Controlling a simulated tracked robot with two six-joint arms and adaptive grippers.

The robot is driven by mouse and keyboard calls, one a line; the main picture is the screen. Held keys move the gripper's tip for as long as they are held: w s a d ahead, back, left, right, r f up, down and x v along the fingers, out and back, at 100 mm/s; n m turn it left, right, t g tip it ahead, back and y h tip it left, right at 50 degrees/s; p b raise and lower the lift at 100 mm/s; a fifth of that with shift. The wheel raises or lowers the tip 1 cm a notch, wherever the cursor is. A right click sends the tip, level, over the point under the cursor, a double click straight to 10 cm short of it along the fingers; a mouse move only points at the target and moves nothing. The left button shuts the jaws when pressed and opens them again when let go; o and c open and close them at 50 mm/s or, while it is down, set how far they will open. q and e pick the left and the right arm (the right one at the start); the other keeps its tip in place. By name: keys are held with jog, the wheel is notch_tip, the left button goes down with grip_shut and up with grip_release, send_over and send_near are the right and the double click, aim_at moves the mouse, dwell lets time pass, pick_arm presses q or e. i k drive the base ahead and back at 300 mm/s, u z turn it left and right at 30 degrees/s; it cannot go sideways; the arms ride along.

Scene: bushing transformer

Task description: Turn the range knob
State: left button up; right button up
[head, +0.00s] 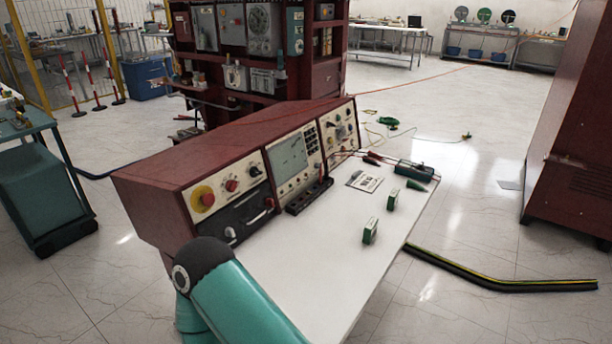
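A dark red console (235,140) stands on a white bench and carries several knobs on its sloped front. A black knob (255,171) is at the right of the left panel, beside a red button (232,185). The right panel (340,133) also has several small knobs. The labels are too small to read, so I cannot tell which one is the range knob. A teal link of my own arm rises at the bottom, in front of the console's lower left corner. Neither of my grippers is in view.
The white bench top (310,260) is mostly clear. Small green-and-white blocks (370,231), a printed card (365,181) and a dark green box with leads (415,171) lie on it. A thick black cable (500,281) lies on the floor at right. A red cabinet (575,140) stands at far right.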

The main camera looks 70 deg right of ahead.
aim_at(254, 172)
jog(key=u, duration=0.5)
jog(key=k, duration=1.45)
jog(key=i, duration=0.15)
jog(key=z, duration=2.8)
jog(key=i, duration=0.95)
jog(key=u, duration=0.35)
